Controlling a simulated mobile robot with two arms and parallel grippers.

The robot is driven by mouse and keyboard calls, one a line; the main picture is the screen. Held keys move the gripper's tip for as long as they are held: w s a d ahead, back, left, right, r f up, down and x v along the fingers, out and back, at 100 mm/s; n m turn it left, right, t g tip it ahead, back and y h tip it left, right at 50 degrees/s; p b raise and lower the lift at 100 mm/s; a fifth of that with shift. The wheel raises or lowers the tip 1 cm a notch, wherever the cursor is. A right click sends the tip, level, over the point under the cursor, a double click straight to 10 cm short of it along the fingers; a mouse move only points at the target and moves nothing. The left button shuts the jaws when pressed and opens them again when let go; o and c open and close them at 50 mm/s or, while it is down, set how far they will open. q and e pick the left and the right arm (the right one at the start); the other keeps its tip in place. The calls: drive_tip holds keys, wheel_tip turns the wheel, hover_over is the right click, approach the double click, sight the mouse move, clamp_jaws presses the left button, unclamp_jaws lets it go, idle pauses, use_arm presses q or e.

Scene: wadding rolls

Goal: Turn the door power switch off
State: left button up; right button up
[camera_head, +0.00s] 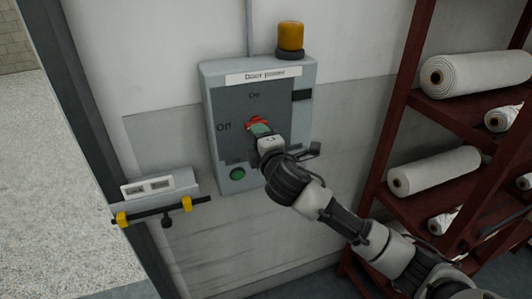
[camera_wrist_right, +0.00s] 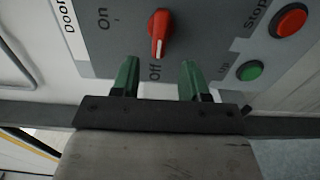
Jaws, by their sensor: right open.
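The door power switch is a red rotary knob (camera_wrist_right: 159,32) on a grey panel (camera_head: 225,100) labelled "Door power". In the right wrist view its white-marked narrow end points down at the word "Off"; "On" lies to its left. In the head view the knob (camera_head: 254,121) is partly covered by my right gripper. My right gripper (camera_wrist_right: 159,66) has its two green fingers apart, with nothing held. The fingertips are in front of the panel, near the knob's pointer end and to either side of it. My left gripper is not in view.
A green button (camera_head: 237,174) sits low on the panel; a red Stop button (camera_wrist_right: 290,20) shows beside it in the wrist view. An amber lamp (camera_head: 290,37) tops the box. A bracket (camera_head: 160,188) is at lower left; a red shelf rack (camera_head: 395,120) holds rolls at right.

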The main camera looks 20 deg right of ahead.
drive_tip(key=s+b, duration=0.1)
drive_tip(key=s, duration=0.4)
idle(0.3)
drive_tip(key=w+d+f+m+g+b, duration=0.1)
drive_tip(key=d+f+m+g, duration=0.1)
drive_tip(key=f, duration=0.8)
drive_tip(key=w+d+f+m+g, duration=0.1)
drive_tip(key=d+f+m+g, duration=0.1)
drive_tip(key=f, duration=0.8)
drive_tip(key=s+d+f+m+g, duration=0.1)
drive_tip(key=s+f+g, duration=0.15)
drive_tip(key=f, duration=0.55)
drive_tip(key=s+d+f+m+g+h, duration=0.1)
drive_tip(key=s+f+m, duration=0.15)
drive_tip(key=f, duration=0.45)
drive_tip(key=s+d+f+m+g, duration=0.1)
drive_tip(key=s+f, duration=0.2)
drive_tip(key=f, duration=0.5)
drive_tip(key=s+f+m+g+b, duration=0.1)
drive_tip(key=s+f+m+g, duration=0.2)
drive_tip(key=s+f, duration=1.05)
drive_tip(key=s+f+m+g+b, duration=0.1)
drive_tip(key=s+f+m+g, duration=0.15)
drive_tip(key=s+f, duration=1.05)
drive_tip(key=s+a+f+m+g, duration=0.1)
drive_tip(key=s+m+g, duration=0.1)
drive_tip(key=s, duration=1.6)
drive_tip(key=shift+a+g, duration=0.4)
drive_tip(key=shift+g, duration=0.1)
